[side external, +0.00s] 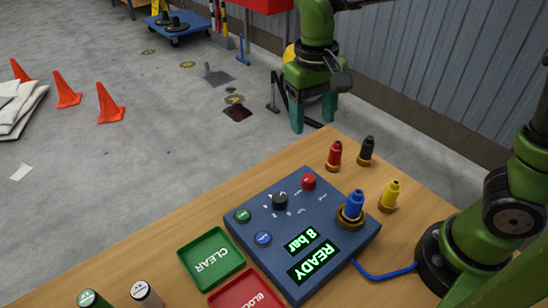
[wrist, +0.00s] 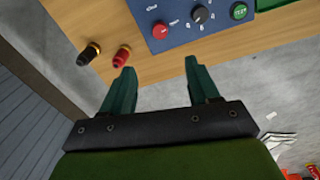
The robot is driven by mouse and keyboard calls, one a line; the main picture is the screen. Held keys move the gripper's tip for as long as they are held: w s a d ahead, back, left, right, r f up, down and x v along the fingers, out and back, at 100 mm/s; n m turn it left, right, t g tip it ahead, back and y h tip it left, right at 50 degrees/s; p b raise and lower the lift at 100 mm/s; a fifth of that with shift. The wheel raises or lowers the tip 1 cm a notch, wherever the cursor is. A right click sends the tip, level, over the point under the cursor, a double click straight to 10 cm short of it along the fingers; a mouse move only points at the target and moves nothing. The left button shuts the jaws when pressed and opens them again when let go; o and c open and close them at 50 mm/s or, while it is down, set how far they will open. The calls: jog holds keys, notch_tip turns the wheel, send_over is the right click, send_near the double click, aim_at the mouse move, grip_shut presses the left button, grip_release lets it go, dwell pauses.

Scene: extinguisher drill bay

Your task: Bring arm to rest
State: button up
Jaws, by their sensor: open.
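My gripper (side external: 313,113) is open and empty, with its two green fingers apart and pointing down. In the side external view it hangs past the far edge of the wooden table, over the grey floor. In the wrist view the open fingers (wrist: 158,78) point toward the table edge, with nothing between them. The blue control box (side external: 328,229) sits on the table, apart from the gripper; its display reads READY and 8 bar. A blue nozzle (side external: 354,205) stands upright at the box's right corner.
Red (side external: 334,155), black (side external: 366,150) and yellow (side external: 390,195) nozzles stand on the table (side external: 130,240). A green CLEAR tray (side external: 211,260) and a red BLOCK-labelled tray (side external: 247,291) lie beside the box. Two cylinders are at the near edge. Orange cones (side external: 109,104) stand on the floor.

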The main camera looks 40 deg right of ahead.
jog(key=shift+r, duration=0.1)
jog(key=s+d+r+m+t+y, duration=0.1)
jog(key=s+d+r+t+y, duration=0.1)
jog(key=s+d+t, duration=0.5)
jog(key=s+d+r, duration=0.1)
jog(key=s, duration=0.2)
jog(key=shift+m+y, duration=0.3)
